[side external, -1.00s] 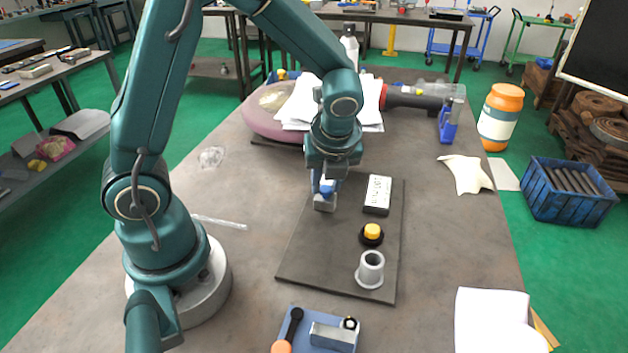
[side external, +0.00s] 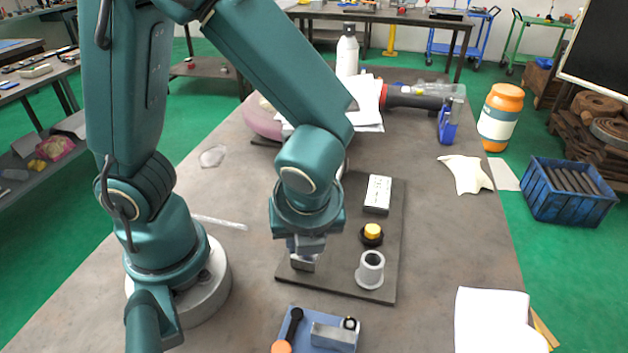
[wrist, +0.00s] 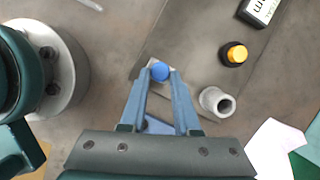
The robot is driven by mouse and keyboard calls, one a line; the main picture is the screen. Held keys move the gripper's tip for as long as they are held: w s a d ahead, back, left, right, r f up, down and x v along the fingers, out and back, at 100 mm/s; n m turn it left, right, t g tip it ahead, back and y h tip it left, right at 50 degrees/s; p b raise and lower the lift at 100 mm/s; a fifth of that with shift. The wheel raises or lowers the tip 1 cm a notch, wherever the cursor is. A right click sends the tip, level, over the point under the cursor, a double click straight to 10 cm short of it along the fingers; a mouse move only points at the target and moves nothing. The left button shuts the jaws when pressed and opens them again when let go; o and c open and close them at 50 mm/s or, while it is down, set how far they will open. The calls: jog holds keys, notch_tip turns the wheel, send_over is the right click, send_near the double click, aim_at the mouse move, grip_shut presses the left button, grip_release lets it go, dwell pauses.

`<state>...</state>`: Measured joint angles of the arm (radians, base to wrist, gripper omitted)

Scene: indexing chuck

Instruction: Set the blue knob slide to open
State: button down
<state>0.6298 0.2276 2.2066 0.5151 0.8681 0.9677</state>
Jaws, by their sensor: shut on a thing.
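The blue knob (wrist: 160,72) shows in the wrist view between the tips of my gripper (wrist: 159,75), which is shut on it. In the side view my gripper (side external: 304,250) points down over the near left part of the dark board (side external: 340,281). A small grey block (side external: 303,263) shows just under my fingers there. The knob is hidden by my gripper in that view. I cannot tell any open or closed marking for the slide.
A yellow button on a black base (side external: 372,234), a grey flanged cup (side external: 370,269) and a small black-and-white box (side external: 378,194) stand on the board, right of my gripper. Bare table is at left.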

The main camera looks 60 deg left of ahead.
aim_at(307, 281)
jog(key=shift+s+f, duration=0.1)
jog(key=c, duration=0.6)
grip_release()
jog(key=shift+d+r, duration=0.2)
jog(key=shift+r, duration=0.25)
jog(key=v, duration=0.4)
jog(key=shift+r, duration=0.1)
